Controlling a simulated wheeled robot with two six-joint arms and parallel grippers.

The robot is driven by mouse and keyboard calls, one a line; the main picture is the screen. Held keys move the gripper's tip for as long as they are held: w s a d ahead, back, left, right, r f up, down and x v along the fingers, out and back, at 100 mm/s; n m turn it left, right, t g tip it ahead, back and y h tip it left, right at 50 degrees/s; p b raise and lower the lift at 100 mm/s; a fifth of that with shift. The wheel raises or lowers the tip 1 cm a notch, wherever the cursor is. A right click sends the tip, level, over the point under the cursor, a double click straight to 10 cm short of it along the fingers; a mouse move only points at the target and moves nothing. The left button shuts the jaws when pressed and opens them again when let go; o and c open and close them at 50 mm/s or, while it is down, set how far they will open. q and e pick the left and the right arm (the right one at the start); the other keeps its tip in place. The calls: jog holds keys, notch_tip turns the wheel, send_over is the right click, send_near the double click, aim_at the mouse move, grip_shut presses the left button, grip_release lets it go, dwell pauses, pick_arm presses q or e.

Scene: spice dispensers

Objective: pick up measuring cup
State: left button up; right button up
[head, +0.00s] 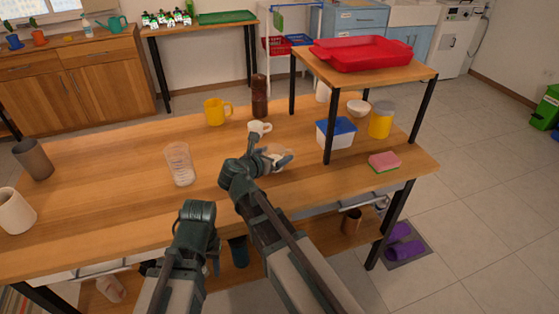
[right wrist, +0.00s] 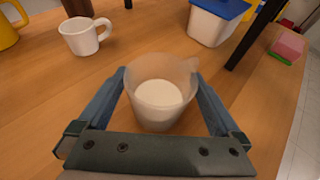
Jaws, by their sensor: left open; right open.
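The measuring cup is a translucent cup with a spout-like rim and whitish contents, upright on the wooden table; it shows in the right wrist view (right wrist: 160,92) and in the head view (head: 279,156). My right gripper (right wrist: 163,105) is open, with one finger on each side of the cup. I cannot tell whether the fingers touch it. In the head view my right gripper (head: 268,156) partly covers the cup. My left gripper (head: 198,214) is near the table's front edge, away from the cup; its fingertips are hard to make out.
A white mug (head: 259,128) stands just behind the cup. A clear glass (head: 179,164), yellow mug (head: 215,112) and brown bottle (head: 259,97) are nearby. A blue-lidded container (head: 336,133), sponge (head: 384,161) and raised shelf (head: 418,78) are to the right. The table's middle left is clear.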

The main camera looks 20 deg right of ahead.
pick_arm(q)
jog(key=shift+a, duration=0.1)
pick_arm(e)
jog(key=shift+s+r, duration=0.1)
jog(key=shift+a, duration=0.1)
jog(key=shift+c, duration=0.7)
jog(key=c, duration=1.1)
pick_arm(q)
jog(key=shift+r+p, duration=0.3)
pick_arm(e)
jog(key=shift+r, duration=0.3)
jog(key=shift+c, duration=0.2)
